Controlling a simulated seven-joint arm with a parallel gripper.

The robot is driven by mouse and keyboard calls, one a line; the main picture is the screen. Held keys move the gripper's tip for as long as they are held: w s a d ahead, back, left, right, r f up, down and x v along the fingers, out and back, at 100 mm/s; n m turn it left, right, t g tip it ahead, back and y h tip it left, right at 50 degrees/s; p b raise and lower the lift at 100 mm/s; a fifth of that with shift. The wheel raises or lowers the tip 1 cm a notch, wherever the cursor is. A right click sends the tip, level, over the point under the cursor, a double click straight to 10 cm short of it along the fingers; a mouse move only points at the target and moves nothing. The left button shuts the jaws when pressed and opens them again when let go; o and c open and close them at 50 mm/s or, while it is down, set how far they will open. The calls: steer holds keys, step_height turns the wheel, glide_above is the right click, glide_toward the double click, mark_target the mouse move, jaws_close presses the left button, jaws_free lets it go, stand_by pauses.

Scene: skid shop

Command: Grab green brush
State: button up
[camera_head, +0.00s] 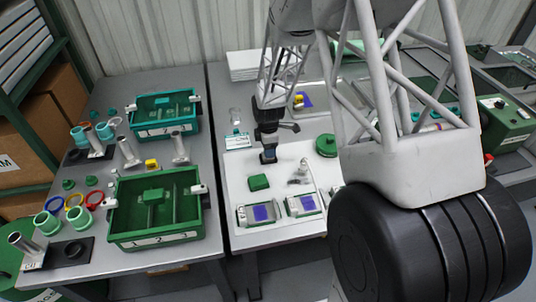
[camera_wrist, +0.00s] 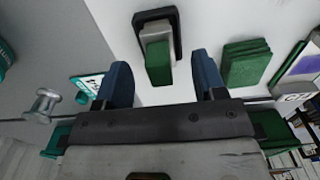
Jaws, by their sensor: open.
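An upright block with a green end, grey body and dark base (camera_wrist: 157,50) stands on the white surface in the gap between the fingers, apart from both. It looks like the green brush, but I cannot be sure. In the head view my gripper hides it.
A green pad stack (camera_wrist: 245,62) lies right of the fingers; it also shows in the head view (camera_head: 259,182). A green round lid (camera_head: 326,145) and two trays with purple pads (camera_head: 262,213) are nearby. Green (camera_head: 112,220) and teal (camera_head: 135,112) crates stand on the left table.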

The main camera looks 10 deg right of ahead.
steer(key=shift+f, duration=1.5)
steer(key=c, duration=1)
